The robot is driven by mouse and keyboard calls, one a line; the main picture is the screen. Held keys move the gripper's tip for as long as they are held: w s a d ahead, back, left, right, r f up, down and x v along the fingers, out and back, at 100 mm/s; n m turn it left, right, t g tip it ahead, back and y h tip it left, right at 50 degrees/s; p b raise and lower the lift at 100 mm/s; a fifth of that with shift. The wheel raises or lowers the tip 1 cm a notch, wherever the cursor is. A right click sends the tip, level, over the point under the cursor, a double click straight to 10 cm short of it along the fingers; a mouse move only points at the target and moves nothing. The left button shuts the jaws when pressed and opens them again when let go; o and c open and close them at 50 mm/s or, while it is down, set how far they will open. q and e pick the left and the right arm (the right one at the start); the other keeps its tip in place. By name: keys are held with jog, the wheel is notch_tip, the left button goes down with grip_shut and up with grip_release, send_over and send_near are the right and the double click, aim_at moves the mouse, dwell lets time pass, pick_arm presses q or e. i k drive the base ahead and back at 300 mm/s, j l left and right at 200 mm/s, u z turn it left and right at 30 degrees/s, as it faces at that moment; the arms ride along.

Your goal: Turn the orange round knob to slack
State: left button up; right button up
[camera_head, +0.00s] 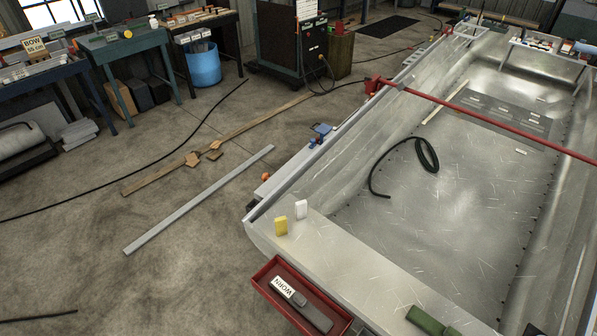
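A small orange round knob (265,177) shows at the left outer side of the metal hull (345,240), close to a grey block on the rim. It is too small to tell which way it is turned. Neither of my grippers can be made out in the head view.
A red bar (480,118) spans the hull. A black cable (425,155) lies coiled inside. Yellow (281,226) and white (301,210) blocks stand on the near deck, beside a red tray (262,277) labelled WORN.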

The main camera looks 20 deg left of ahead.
aim_at(266, 175)
jog(key=i+j+z, duration=0.2)
jog(key=j+z, duration=0.3)
jog(key=j, duration=0.65)
jog(key=j+z, duration=0.45)
jog(key=j, duration=0.7)
